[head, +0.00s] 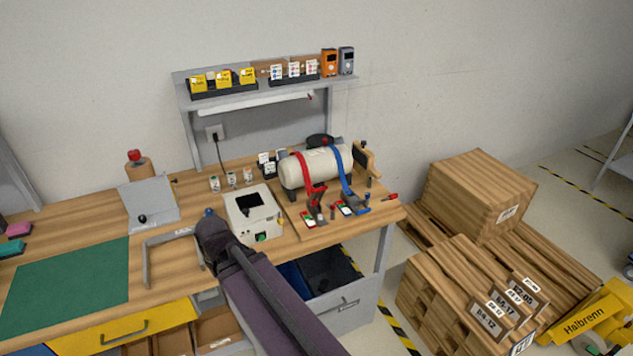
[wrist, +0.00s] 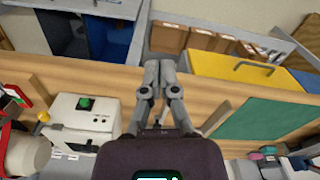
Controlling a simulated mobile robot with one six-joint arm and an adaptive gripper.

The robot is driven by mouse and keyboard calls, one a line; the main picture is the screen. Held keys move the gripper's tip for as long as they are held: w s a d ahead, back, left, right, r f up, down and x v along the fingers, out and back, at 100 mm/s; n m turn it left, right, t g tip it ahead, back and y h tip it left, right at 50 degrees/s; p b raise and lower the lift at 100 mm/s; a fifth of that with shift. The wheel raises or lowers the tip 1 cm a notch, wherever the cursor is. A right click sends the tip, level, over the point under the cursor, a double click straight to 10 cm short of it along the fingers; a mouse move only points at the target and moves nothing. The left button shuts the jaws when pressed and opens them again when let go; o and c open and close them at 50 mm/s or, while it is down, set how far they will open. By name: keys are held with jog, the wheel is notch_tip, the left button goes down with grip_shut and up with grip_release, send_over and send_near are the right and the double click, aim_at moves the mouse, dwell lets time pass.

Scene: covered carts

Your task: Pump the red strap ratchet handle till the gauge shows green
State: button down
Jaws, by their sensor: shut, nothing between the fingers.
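A cream tank (head: 325,166) lies on the bench with a red strap (head: 303,172) and a blue strap (head: 341,163) over it. The red ratchet handle (head: 318,193) is at the front end of the red strap. A small red-and-green gauge (head: 308,218) sits by it; its reading is too small to tell. In the wrist view the red strap (wrist: 4,140) and tank (wrist: 28,155) show only at the left edge. My gripper (wrist: 152,66) is shut and empty over the bench's front part, well away from the red handle.
A white box with a green button (head: 253,214) stands between my arm and the tank. The blue strap's ratchet (head: 353,199) is close to the right of the red one. A grey bracket (head: 147,265) and green mat (head: 75,285) lie left. A shelf (head: 265,92) overhangs the back.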

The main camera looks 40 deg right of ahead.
jog(key=w+d+r+m+t+p, duration=0.1)
jog(key=w+d+r+p, duration=0.3)
jog(key=d, duration=1)
jog(key=w+d+r+m+t+p, duration=0.1)
jog(key=w+d+r+p, duration=0.4)
jog(key=d, duration=0.9)
jog(key=w+d+r+t+h+p, duration=0.1)
jog(key=w+d+r+p, duration=0.3)
jog(key=d, duration=1.1)
notch_tip(320, 180, up, 2)
jog(key=shift+w+r+m+t, duration=0.15)
jog(key=shift+w+m+t, duration=0.25)
jog(key=shift+w+t, duration=0.35)
notch_tip(320, 180, down, 12)
jog(key=b, duration=1.1)
jog(key=shift+w+r, duration=0.2)
jog(key=shift+w, duration=0.2)
jog(key=shift+s+d, duration=0.15)
